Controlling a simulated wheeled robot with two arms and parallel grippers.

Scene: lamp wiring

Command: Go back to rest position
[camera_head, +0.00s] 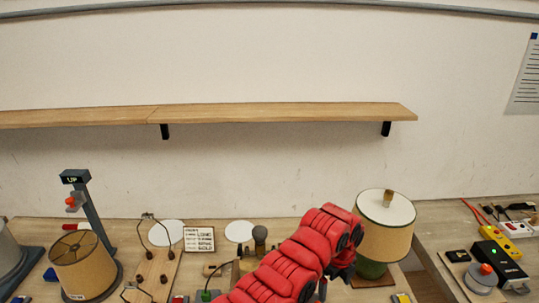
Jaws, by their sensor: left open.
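My left arm, in red padded segments, reaches in from the bottom middle of the head view and up to the right. My left gripper (325,286) hangs down at its far end, mostly hidden by the arm, just left of the green-based lamp (386,240). It is open, and I see nothing held in it. I cannot tell whether it touches the lamp or the table. The lamp stands upright with a beige shade and a white top. My right gripper is not in view.
A tan-shaded lamp (84,264) and a grey post marked UP (90,205) stand at the left. A small sign (199,239) and wired parts (152,272) are mid-table. Power strips (501,238) lie at the right. A bare wooden shelf (250,112) spans the wall.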

